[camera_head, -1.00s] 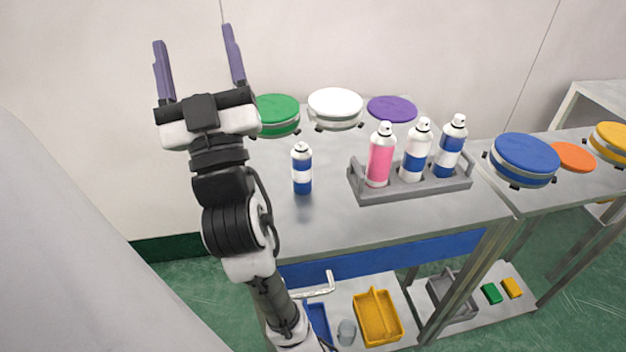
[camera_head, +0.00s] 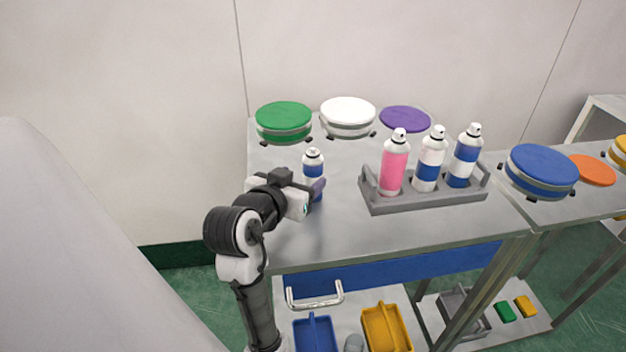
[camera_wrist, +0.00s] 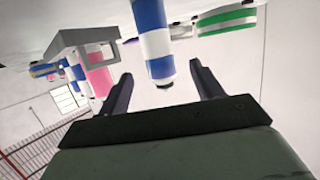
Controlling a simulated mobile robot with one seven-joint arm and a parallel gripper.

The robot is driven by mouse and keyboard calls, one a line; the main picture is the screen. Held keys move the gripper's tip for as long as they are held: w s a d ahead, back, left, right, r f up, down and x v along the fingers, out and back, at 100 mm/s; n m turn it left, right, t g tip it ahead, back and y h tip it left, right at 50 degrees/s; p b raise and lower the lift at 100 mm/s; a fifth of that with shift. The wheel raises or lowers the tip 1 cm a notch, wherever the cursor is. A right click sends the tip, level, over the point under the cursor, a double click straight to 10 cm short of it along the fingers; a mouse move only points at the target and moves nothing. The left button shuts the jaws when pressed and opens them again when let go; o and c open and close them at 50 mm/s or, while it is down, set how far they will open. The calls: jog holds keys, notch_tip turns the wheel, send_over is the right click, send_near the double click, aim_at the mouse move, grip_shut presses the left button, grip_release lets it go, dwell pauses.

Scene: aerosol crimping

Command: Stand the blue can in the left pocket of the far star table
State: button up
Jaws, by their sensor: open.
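The blue can (camera_head: 313,162), banded blue and white with a white top, stands upright and alone on the grey table, in front of the white disc. My gripper (camera_head: 318,187) is low at the can, its purple finger covering part of the lower body. In the wrist view, which looks upside down, the can (camera_wrist: 155,42) appears between the two open fingers (camera_wrist: 163,80). It looks ungripped; how deep it sits between them I cannot tell. No star table with pockets can be made out in the head view.
A grey rack (camera_head: 425,202) right of the can holds a pink can (camera_head: 393,168) and two blue-and-white cans. Green (camera_head: 284,118), white (camera_head: 348,113) and purple (camera_head: 405,119) round discs line the back. A blue disc (camera_head: 541,165) is on the right-hand table. Bare tabletop lies in front.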

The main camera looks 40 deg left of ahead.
aim_at(316, 166)
jog(key=p+x, duration=0.2)
jog(key=x, duration=0.6)
jog(key=shift+w, duration=0.4)
jog(key=c, duration=1.2)
jog(key=shift+o, duration=0.2)
jog(key=shift+r, duration=0.1)
